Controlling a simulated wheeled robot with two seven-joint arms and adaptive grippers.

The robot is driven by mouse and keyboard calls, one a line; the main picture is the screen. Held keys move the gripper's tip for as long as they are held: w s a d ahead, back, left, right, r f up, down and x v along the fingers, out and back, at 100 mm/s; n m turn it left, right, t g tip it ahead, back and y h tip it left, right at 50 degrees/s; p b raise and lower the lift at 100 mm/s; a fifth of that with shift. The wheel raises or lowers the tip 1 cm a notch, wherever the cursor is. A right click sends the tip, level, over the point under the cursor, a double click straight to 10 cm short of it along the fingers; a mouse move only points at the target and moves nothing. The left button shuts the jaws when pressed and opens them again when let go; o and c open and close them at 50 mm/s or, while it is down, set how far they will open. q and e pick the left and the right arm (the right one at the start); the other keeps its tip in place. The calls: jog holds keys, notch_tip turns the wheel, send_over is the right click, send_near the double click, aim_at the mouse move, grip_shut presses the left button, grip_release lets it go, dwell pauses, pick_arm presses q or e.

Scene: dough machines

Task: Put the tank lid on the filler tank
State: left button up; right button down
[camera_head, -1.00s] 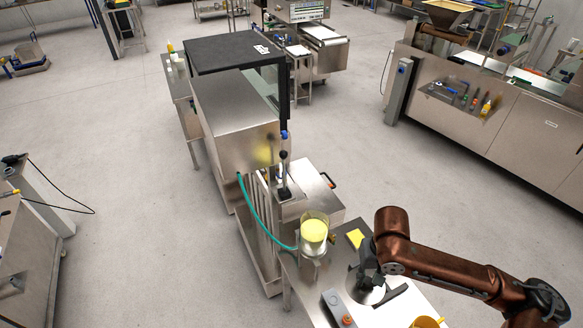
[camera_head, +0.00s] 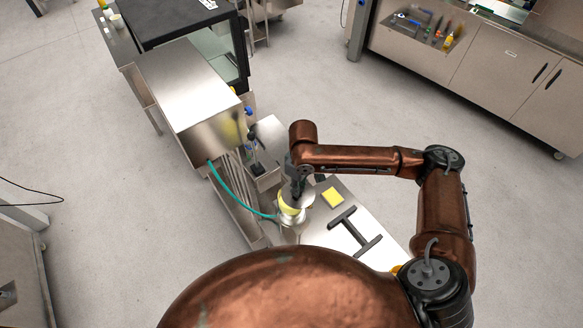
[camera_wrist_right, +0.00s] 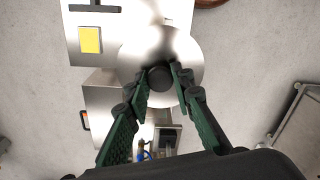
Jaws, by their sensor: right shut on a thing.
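The tank lid is a round metal disc with a black knob; the lid (camera_wrist_right: 190,62) fills the middle of the right wrist view. My right gripper (camera_wrist_right: 160,84) has its fingers closed around the knob. In the head view the right gripper (camera_head: 297,192) is directly over the filler tank (camera_head: 290,208), a clear round vessel with yellow content at the table's machine end. The lid is mostly hidden there by the gripper, and I cannot tell whether it touches the tank rim. In the wrist view the lid hides the tank. My left gripper is not in view.
A steel table (camera_head: 322,236) carries a yellow square (camera_head: 333,197) and a dark H-shaped tool (camera_head: 355,232). The steel machine (camera_head: 185,95) with a teal hose (camera_head: 232,192) stands just left of the tank. Open floor lies to the right.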

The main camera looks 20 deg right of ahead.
jog(key=w+n+p, duration=0.1)
jog(key=w+a+r+n+p, duration=0.1)
jog(key=w+p, duration=0.1)
jog(key=shift+a+n, duration=0.15)
jog(key=shift+n, duration=0.25)
jog(key=shift+a+r+n+p, duration=0.15)
jog(key=shift+a+n+p, duration=0.05)
jog(key=shift+n+p, duration=0.8)
jog(key=shift+w+f, duration=0.2)
jog(key=shift+w, duration=0.05)
jog(key=shift+s+r, duration=0.1)
jog(key=shift+s, duration=0.05)
jog(key=shift+p, duration=0.55)
jog(key=shift+f+h+b, duration=0.3)
jog(key=shift+f+b, duration=0.15)
jog(key=shift+f, duration=0.85)
pick_arm(q)
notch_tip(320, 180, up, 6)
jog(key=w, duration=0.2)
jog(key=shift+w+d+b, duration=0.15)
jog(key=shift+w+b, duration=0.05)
jog(key=shift+b, duration=0.2)
pick_arm(e)
jog(key=shift+f, duration=1.85)
pick_arm(q)
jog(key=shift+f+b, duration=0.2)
jog(key=shift+b, duration=0.1)
pick_arm(e)
jog(key=shift+f, duration=0.95)
